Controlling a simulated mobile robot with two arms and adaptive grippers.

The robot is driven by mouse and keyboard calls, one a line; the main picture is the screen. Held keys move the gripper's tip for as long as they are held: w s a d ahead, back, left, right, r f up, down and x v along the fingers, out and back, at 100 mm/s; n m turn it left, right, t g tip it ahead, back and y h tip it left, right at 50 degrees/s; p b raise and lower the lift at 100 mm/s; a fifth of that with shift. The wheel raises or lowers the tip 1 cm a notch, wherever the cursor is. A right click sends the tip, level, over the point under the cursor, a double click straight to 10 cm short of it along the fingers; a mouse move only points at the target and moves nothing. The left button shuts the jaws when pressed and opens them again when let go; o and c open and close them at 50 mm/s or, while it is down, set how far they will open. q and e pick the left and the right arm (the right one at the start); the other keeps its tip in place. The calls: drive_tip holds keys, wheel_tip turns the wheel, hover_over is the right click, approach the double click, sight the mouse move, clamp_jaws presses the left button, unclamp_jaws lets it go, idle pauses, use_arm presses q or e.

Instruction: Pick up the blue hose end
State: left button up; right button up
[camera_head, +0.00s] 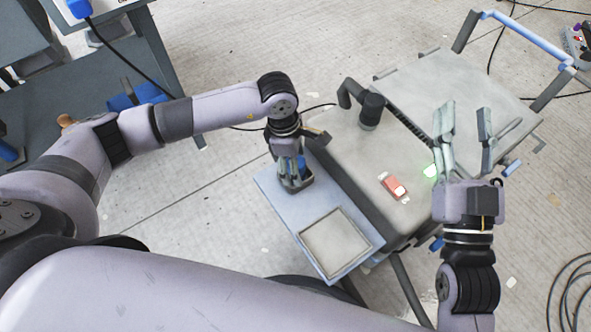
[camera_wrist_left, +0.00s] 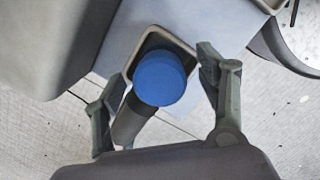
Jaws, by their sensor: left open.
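The blue hose end (camera_wrist_left: 160,78) shows in the left wrist view as a round blue cap on a dark grey cylinder. It stands in a square holder (camera_wrist_left: 128,66) at the shelf's edge. My left gripper (camera_wrist_left: 152,85) is open, with one finger on each side of the blue end and gaps between. In the head view my left gripper (camera_head: 290,165) points down over the holder and hides most of the hose end; a bit of blue (camera_head: 302,166) shows. My right gripper (camera_head: 465,112) is open and empty above the right part of the cart.
The grey cart (camera_head: 450,85) has a blue handle (camera_head: 527,38) at the back right. A red and white item (camera_head: 394,187) lies on its top, near a black hose fitting (camera_head: 371,110). A shallow square tray (camera_head: 335,242) sits on the side shelf (camera_head: 275,195). Cables lie on the floor.

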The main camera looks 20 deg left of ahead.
use_arm(q)
drive_tip(key=shift+f, duration=0.2)
use_arm(e)
drive_tip(key=shift+s+r, duration=0.15)
drive_tip(key=shift+r, duration=0.2)
use_arm(q)
drive_tip(key=c, duration=1.3)
drive_tip(key=shift+r, duration=0.1)
drive_tip(key=shift+r, duration=0.4)
wheel_tip(320, 180, up, 10)
drive_tip(key=p, duration=0.3)
drive_tip(key=shift+w+f, duration=0.1)
drive_tip(key=shift+f, duration=0.15)
drive_tip(key=shift+r+p, duration=0.95)
drive_tip(key=shift+r, duration=3.85)
use_arm(e)
drive_tip(key=s+d+f+g+h, duration=0.2)
drive_tip(key=f+g, duration=0.4)
drive_tip(key=f, duration=0.4)
drive_tip(key=s+d+f+g+h, duration=0.2)
drive_tip(key=f+g, duration=0.4)
drive_tip(key=f, duration=0.4)
drive_tip(key=shift+s+d+g, duration=0.2)
drive_tip(key=shift+s+g, duration=0.1)
drive_tip(key=shift+s, duration=0.45)
